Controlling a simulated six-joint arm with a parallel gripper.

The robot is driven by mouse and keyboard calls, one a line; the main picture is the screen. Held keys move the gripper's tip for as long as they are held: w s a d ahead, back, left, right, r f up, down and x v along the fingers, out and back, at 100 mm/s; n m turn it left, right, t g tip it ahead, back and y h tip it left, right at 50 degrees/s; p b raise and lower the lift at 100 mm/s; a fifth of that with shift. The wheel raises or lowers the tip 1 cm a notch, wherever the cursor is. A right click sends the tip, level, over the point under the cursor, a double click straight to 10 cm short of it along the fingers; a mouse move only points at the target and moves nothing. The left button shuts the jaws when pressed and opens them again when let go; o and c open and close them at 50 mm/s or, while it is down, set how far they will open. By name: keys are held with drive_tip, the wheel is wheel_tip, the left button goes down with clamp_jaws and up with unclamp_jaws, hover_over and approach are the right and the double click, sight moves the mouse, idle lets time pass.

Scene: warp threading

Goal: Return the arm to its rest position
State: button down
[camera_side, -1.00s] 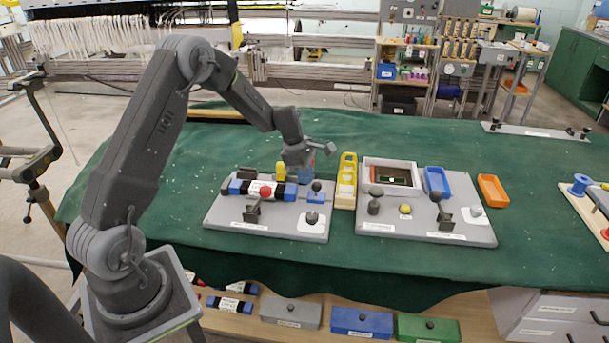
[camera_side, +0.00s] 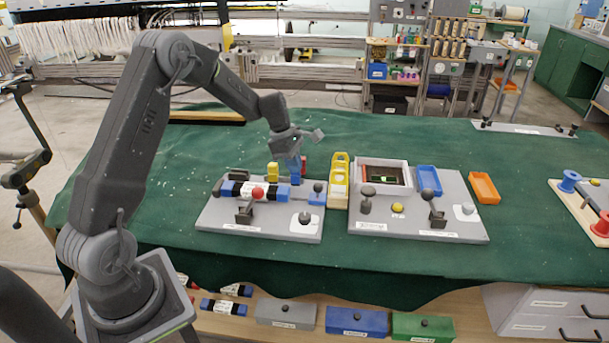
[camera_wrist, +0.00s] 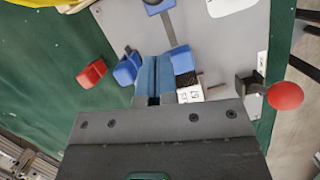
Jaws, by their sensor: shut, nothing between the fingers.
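My gripper (camera_side: 295,180) hangs pointing down above the back part of the left grey board (camera_side: 222,223). In the wrist view its two blue fingers (camera_wrist: 153,80) are shut together with nothing between them. Below lies a roller (camera_side: 238,189) with blue, black and white sections, apart from the fingers as far as I can tell. A red ball knob (camera_side: 258,193) stands in front of the roller and also shows at the right of the wrist view (camera_wrist: 285,95). Yellow (camera_side: 273,172) and red (camera_wrist: 92,73) pieces stand behind the roller.
A yellow holder (camera_side: 340,180) stands between the boards. The right grey board (camera_side: 372,226) carries a white-framed box (camera_side: 360,174), a blue tray (camera_side: 429,179) and knobs. An orange tray (camera_side: 484,187) lies farther right. The green cloth (camera_side: 330,258) is clear in front.

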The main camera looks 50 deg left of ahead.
drive_tip(key=v, duration=0.7)
drive_tip(key=s+d+r+m+t+y, duration=0.1)
drive_tip(key=s+d+r+m+y, duration=0.1)
drive_tip(key=s+d+r+m, duration=0.95)
drive_tip(key=s+d+m+t, duration=0.2)
drive_tip(key=s+d+m, duration=0.8)
drive_tip(key=s+m, duration=0.3)
drive_tip(key=shift+s+r+t+y, duration=0.3)
drive_tip(key=shift+s+r+y, duration=0.1)
drive_tip(key=shift+s, duration=0.5)
drive_tip(key=shift+d, duration=0.1)
